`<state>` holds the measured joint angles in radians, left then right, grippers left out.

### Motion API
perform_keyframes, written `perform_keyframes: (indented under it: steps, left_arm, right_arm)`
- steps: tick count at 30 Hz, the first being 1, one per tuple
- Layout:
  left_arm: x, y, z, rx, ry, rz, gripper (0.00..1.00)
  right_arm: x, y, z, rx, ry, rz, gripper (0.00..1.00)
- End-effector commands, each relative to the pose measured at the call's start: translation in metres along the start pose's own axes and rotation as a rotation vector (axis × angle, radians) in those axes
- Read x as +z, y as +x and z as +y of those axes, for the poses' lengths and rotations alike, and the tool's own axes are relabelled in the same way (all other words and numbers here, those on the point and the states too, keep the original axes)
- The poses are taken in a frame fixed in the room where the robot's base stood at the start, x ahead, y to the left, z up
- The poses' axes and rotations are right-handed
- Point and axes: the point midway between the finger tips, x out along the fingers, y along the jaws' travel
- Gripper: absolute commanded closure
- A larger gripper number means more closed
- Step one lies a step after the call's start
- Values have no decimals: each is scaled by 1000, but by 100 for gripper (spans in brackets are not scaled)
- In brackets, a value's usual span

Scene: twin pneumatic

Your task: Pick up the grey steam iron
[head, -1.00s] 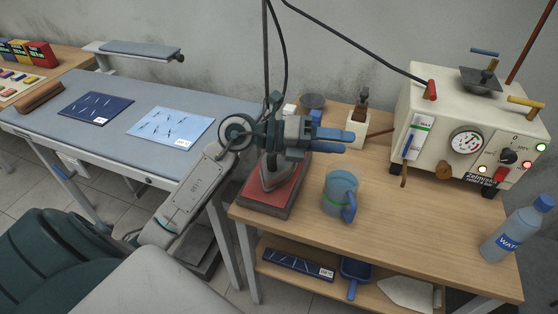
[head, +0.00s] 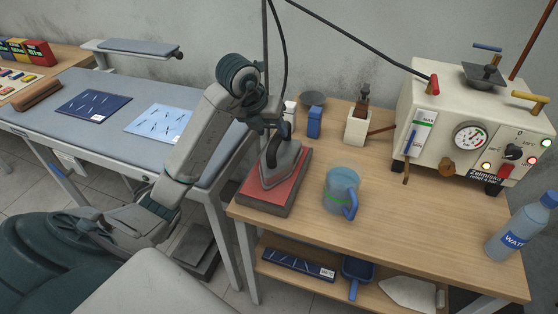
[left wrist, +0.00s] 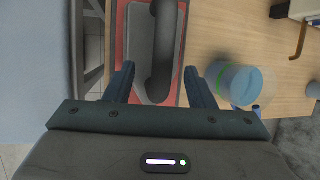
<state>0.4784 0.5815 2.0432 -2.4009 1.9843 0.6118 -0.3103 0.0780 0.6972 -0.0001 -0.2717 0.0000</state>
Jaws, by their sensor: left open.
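The grey steam iron (head: 281,161) rests flat on a red pad (head: 262,193) at the left end of the wooden table. Its dark handle arches over the top. My left gripper (head: 270,126) is above the iron near the back of its handle, pointing down. In the left wrist view the open fingers (left wrist: 158,84) lie on either side of the iron's dark handle (left wrist: 161,60), with gaps between, and do not appear to touch it. The gripper partly hides the iron's rear in the head view. My right gripper is not in view.
A blue-tinted jug (head: 341,190) stands just right of the pad. A steam generator (head: 455,125) and a water bottle (head: 515,228) are farther right. A cable (head: 280,50) hangs above. The ironing board (head: 130,150) is at left.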

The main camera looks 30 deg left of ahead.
Motion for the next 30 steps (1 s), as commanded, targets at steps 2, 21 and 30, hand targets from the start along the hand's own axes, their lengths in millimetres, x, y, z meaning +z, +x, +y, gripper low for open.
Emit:
perform_keyframes:
  steps: [2, 21, 30]
  left_arm:
    - [0, 5, 0, 0, 0, 0, 50]
    - [4, 58, -4, 0, 2, 0, 50]
    - [4, 58, -4, 0, 2, 0, 100]
  right_arm:
    - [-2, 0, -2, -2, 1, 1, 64]
    - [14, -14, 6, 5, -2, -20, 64]
    - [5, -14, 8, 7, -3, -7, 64]
